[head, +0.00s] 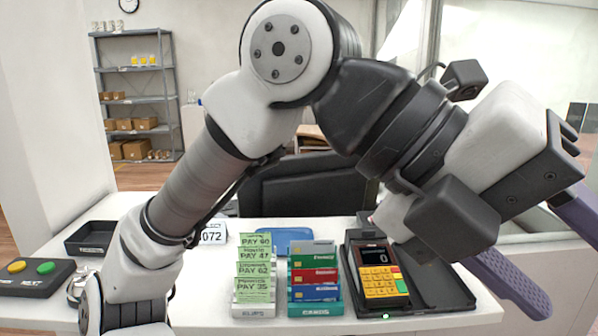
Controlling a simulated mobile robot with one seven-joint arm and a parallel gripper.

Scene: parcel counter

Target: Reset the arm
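My arm rises from the lower left, bends at the top and reaches to the right across the view. My gripper (568,270) is at the right edge, past the card terminal, with its purple fingers spread wide apart. One finger runs beyond the picture edge. I see nothing between the fingers. The gripper is clear of the objects on the counter, and my arm hides part of the counter's left side.
On the white counter (210,318) are a black tray (90,238), a button box (35,275), a number sign (212,232), a green pay-slip holder (254,275), a card holder (314,280) and a card terminal (380,275). A dark chair (300,190) stands behind.

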